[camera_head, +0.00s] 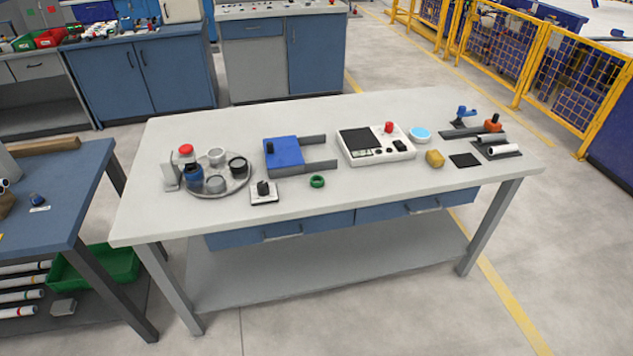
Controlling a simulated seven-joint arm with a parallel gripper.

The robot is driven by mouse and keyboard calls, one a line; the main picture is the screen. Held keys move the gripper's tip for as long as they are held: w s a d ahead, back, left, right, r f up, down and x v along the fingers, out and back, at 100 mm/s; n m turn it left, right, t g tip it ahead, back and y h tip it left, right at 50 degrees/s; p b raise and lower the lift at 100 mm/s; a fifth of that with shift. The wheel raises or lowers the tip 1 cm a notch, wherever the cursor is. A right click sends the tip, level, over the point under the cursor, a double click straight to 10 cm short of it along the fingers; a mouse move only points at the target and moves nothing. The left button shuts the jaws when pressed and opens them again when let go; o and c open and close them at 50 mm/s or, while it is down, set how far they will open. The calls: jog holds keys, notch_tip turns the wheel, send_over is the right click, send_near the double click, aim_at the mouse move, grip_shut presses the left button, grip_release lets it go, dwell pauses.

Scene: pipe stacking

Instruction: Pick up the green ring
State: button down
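The green ring (317,181) lies on the grey-white tabletop (360,204), near the middle of the front half. It is small and dark green, with its opening facing up. It stands apart from the things around it. My gripper is not in view.
Left of the ring are a small white block with a black knob (264,192) and a round grey tray (213,194) with several cups. Behind it is a blue fixture (284,152) with grey prongs. A white device (376,145) stands behind right. The front table strip is clear.

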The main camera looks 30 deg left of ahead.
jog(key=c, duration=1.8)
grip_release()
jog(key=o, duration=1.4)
